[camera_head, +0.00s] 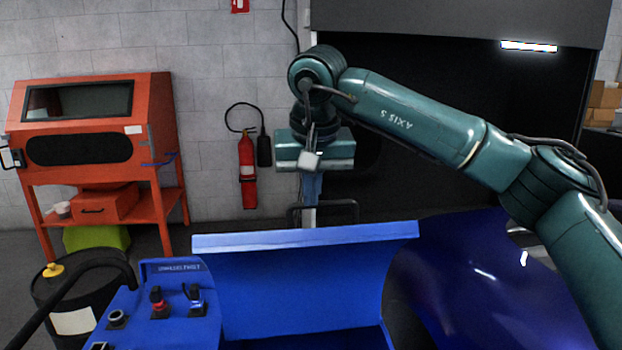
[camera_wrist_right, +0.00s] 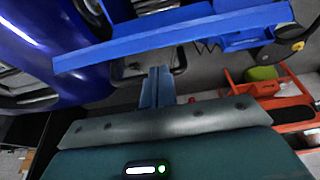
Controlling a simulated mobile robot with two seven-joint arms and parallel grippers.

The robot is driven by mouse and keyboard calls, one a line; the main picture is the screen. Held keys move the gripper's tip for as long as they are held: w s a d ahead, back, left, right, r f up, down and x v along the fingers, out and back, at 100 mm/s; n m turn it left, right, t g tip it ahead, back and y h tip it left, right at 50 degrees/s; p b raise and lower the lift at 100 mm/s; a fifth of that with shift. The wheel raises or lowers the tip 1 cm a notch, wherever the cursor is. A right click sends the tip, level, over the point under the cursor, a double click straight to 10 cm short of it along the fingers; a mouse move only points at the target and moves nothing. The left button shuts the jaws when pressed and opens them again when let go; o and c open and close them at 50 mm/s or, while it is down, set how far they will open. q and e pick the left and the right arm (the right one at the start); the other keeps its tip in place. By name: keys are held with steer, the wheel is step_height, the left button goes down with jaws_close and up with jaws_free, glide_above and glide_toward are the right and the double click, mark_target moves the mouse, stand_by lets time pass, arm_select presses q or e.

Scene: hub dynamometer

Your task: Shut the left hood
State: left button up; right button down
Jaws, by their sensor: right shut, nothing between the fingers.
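The left hood (camera_head: 305,285) is a blue curved panel on the blue machine in front of me. It stands raised, with a straight flanged upper edge, and the space below it is open. The flange also crosses the right wrist view (camera_wrist_right: 175,36). My right gripper (camera_head: 310,215) hangs down from the green arm, just beyond the middle of the flange. In the right wrist view its shut, empty fingers (camera_wrist_right: 157,74) point toward the flange. I cannot tell whether they touch it. My left gripper is not in view.
A blue control panel (camera_head: 165,300) with knobs stands left of the hood. A shiny blue curved body (camera_head: 490,275) lies to the right. A black drum (camera_head: 80,305), an orange cabinet (camera_head: 95,120) and a red extinguisher (camera_head: 247,170) stand at the left and back.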

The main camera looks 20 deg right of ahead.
mark_target(309, 232)
steer(key=shift+x, duration=2.65)
